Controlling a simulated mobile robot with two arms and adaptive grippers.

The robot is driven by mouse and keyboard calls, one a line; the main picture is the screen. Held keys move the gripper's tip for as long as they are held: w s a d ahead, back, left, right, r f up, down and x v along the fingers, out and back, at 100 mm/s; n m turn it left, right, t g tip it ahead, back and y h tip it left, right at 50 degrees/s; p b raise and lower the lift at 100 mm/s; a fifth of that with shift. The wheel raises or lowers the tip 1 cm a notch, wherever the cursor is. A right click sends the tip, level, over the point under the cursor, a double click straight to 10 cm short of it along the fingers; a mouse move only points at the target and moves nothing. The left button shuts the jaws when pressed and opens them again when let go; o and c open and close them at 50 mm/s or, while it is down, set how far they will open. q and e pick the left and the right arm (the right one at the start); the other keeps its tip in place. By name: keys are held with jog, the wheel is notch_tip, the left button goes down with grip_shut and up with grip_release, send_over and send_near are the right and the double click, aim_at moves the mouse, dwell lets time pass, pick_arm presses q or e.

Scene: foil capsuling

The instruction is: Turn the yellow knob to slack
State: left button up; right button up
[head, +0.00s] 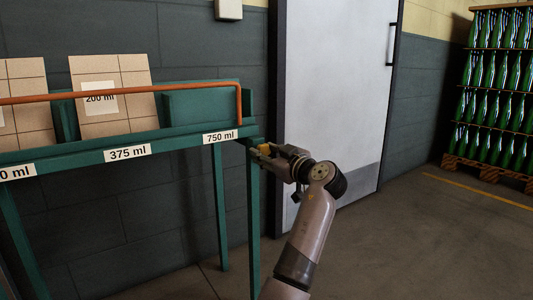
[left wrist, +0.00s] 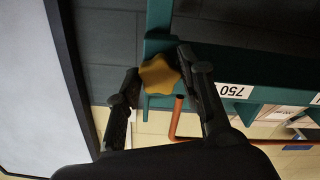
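The yellow knob (left wrist: 158,75) is a lobed knob on the green rack's end, near the 750 ml label. It shows small in the head view (head: 264,149), partly covered by my gripper. My left gripper (head: 262,152) is at the rack's right corner, with its fingers around the knob. In the left wrist view the two dark fingers (left wrist: 159,62) lie against opposite sides of the knob, with hardly any gap showing. My right gripper is in neither view.
The green rack (head: 180,139) carries labelled cardboard boxes (head: 128,118) behind an orange rail (head: 170,89). A pale door (head: 335,80) is behind my arm. Green bottles (head: 495,100) stand stacked on a pallet at right. The floor (head: 420,240) right of my arm is clear.

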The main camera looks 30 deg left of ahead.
pick_arm(q)
jog(key=o, duration=0.3)
jog(key=shift+o, duration=0.2)
jog(key=v, duration=1.2)
